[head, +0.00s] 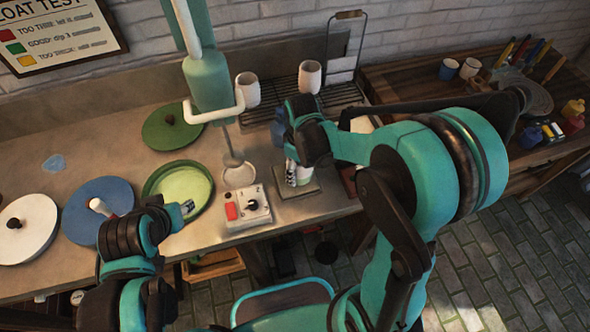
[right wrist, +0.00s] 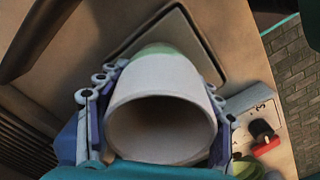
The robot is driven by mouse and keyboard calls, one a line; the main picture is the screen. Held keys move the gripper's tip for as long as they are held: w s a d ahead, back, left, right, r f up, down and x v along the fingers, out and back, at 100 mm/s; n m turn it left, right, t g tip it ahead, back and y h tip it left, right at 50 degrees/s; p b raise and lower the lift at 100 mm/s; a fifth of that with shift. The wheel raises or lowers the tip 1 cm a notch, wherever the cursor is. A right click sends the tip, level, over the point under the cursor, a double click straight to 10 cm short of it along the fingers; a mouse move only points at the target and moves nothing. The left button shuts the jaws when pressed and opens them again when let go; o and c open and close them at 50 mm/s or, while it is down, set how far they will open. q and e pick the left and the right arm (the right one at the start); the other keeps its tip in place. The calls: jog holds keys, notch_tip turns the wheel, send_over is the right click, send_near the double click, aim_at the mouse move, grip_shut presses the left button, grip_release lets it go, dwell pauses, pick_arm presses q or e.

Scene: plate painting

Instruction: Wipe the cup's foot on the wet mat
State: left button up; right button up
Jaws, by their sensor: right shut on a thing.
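My right gripper (head: 297,166) is shut on a white cup (right wrist: 165,115) whose far end is green. In the right wrist view the cup's open mouth faces the camera, and the fingers grip it from both sides. In the head view the cup (head: 304,176) is mostly hidden behind the gripper, above the square mat (head: 312,190). The mat's outlined edge also shows behind the cup in the right wrist view (right wrist: 211,62). I cannot tell whether the cup's foot touches the mat. My left gripper (head: 187,208) is by the rim of the green basin; its jaw opening is unclear.
A control box (head: 246,208) with a red button and black knob stands left of the mat. The green basin (head: 178,188) and blue lid (head: 97,210) lie farther left. Two white cups (head: 246,90) (head: 309,76) stand on the wire rack (head: 340,95) behind.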

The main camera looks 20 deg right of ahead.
jog(key=shift+d, duration=0.2)
jog(key=shift+a, duration=0.15)
jog(key=shift+s+a+f, duration=0.15)
jog(key=shift+a, duration=1.3)
jog(key=shift+r, duration=0.5)
notch_tip(320, 180, up, 7)
jog(key=p, duration=0.6)
